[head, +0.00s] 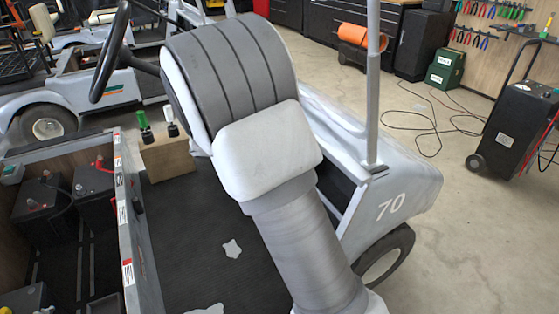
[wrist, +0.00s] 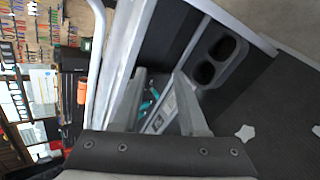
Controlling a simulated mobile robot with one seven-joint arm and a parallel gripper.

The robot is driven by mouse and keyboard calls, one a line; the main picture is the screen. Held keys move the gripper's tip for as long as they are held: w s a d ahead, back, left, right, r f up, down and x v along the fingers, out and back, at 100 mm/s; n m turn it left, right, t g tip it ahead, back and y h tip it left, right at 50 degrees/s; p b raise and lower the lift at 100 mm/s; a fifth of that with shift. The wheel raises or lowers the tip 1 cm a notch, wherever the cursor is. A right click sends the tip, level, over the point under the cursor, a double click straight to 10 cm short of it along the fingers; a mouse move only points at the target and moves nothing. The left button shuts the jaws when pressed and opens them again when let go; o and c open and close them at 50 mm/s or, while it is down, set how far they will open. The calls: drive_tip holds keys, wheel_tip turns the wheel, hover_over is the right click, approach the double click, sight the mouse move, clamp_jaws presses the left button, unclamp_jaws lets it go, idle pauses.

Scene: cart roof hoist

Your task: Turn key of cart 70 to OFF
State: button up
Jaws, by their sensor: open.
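Cart 70 (head: 350,215) stands in front of me, grey, with a white "70" on its body side. My arm covers much of it in the head view, and the key and my gripper are hidden there. In the wrist view my gripper (wrist: 160,76) is open, its two grey fingers reaching down toward the cart's dash. Between the fingers shows a small teal item (wrist: 150,98), perhaps the key or its tag, beside a pale label plate (wrist: 162,114). I cannot tell the key's position or whether a finger touches it.
Two dark cup holders (wrist: 215,62) sit in the dash right of the fingers. A pale roof post (head: 373,90) rises from the cart. A steering wheel (head: 110,52) is at upper left, black batteries (head: 42,203) at left. The concrete floor at right has cables (head: 432,125).

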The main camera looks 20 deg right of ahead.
drive_tip(key=w+a+f+n+t+h+b, duration=0.3)
drive_tip(key=w+a+f+n+t+b, duration=0.25)
drive_tip(key=w+f, duration=0.6)
drive_tip(key=s+f+b+x, duration=0.1)
drive_tip(key=b+x, duration=0.3)
drive_tip(key=x, duration=1.2)
drive_tip(key=shift+d+f, duration=0.2)
drive_tip(key=shift+f, duration=0.3)
drive_tip(key=shift+s, duration=0.15)
clamp_jaws()
